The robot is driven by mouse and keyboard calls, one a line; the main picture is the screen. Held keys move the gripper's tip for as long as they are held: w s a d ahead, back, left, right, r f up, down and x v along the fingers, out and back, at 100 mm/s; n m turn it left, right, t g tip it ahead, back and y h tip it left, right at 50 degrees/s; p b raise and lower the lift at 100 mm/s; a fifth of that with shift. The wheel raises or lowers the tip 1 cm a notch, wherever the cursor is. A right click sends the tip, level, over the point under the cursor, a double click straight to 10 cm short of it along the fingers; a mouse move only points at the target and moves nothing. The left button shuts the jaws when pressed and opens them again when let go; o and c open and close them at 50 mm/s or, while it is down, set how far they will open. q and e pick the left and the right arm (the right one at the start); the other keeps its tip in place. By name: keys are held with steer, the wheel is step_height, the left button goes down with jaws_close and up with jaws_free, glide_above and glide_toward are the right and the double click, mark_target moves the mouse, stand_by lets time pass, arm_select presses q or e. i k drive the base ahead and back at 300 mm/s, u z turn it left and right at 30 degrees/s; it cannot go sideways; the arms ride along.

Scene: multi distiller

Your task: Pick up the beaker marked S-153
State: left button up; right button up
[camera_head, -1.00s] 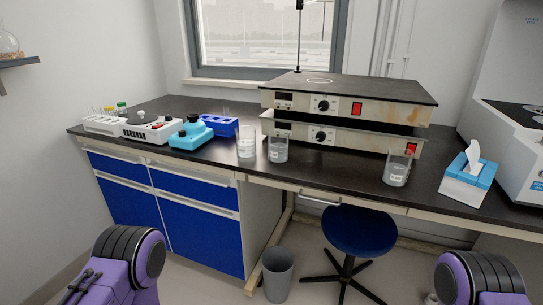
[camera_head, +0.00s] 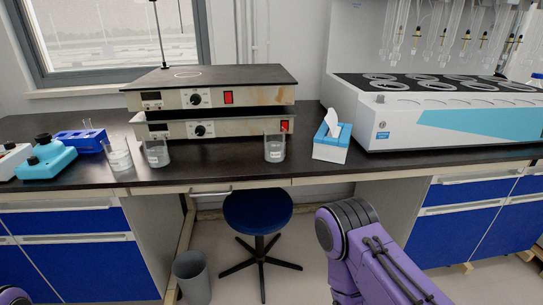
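Three glass beakers with small white labels stand upright on the black benchtop. The left beaker (camera_head: 119,157) and the middle beaker (camera_head: 156,152) stand close together, left of and in front of the stacked hotplates. The right beaker (camera_head: 275,149) stands apart, in front of the hotplates' right end. The label writing is too small to read, so I cannot tell which is S-153. Purple parts of my arms show at the lower left edge and the lower right centre. Neither gripper is in view.
Two stacked hotplates (camera_head: 211,98) stand behind the beakers. A tissue box (camera_head: 331,143) is right of the right beaker, beside a large white distiller (camera_head: 440,115). A blue stool (camera_head: 258,211) and grey bin (camera_head: 192,277) stand below the bench. Blue racks are at the left.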

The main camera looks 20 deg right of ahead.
mark_target(117, 148)
steer(key=k, duration=0.5)
steer(key=u, duration=1.15)
steer(key=i, duration=1.1)
steer(key=z, duration=1.3)
